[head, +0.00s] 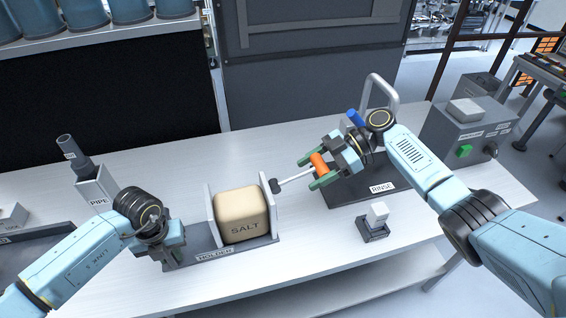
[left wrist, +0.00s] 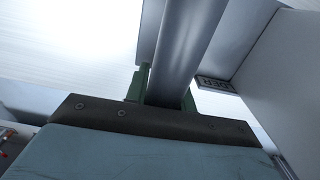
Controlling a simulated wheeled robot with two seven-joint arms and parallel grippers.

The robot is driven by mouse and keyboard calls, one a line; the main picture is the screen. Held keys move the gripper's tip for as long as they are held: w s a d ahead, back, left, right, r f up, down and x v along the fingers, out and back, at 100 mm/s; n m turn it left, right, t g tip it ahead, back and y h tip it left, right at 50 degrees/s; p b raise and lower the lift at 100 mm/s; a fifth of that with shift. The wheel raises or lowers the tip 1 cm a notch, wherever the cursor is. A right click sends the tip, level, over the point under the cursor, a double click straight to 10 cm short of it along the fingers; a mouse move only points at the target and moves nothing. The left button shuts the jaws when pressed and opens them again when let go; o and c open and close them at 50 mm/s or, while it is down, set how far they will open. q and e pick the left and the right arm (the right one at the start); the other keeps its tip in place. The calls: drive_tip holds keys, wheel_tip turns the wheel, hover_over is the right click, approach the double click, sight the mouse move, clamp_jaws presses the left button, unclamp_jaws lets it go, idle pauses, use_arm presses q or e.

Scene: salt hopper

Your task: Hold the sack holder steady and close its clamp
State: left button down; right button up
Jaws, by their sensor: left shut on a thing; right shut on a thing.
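The sack holder (head: 262,243) is a grey tray with upright plates and a HOLDER label. A tan SALT sack (head: 242,212) stands upright between the plates. The clamp's rod (head: 293,179), with a dark end beside the right plate, leads to an orange handle (head: 319,160). My right gripper (head: 316,170) is shut on that handle, green fingers on either side. My left gripper (head: 172,252) is at the holder's left end. In the left wrist view its green fingers (left wrist: 164,96) are shut around a grey bar (left wrist: 188,45). The bar is mostly hidden in the head view.
A PIPE stand (head: 97,190) is on the left. A dark RINSE tray (head: 350,190) lies behind my right gripper. A small block on a dark base (head: 375,228) stands right of the holder. A grey box (head: 468,140) with a green button is at the right. The front middle table is clear.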

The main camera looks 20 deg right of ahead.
drive_tip(key=shift+s+d+f, duration=0.1)
drive_tip(key=shift+s+f, duration=0.05)
drive_tip(key=shift+f, duration=2)
drive_tip(key=o, duration=1.4)
drive_tip(key=shift+r, duration=0.1)
drive_tip(key=shift+r, duration=0.1)
drive_tip(key=v, duration=1.2)
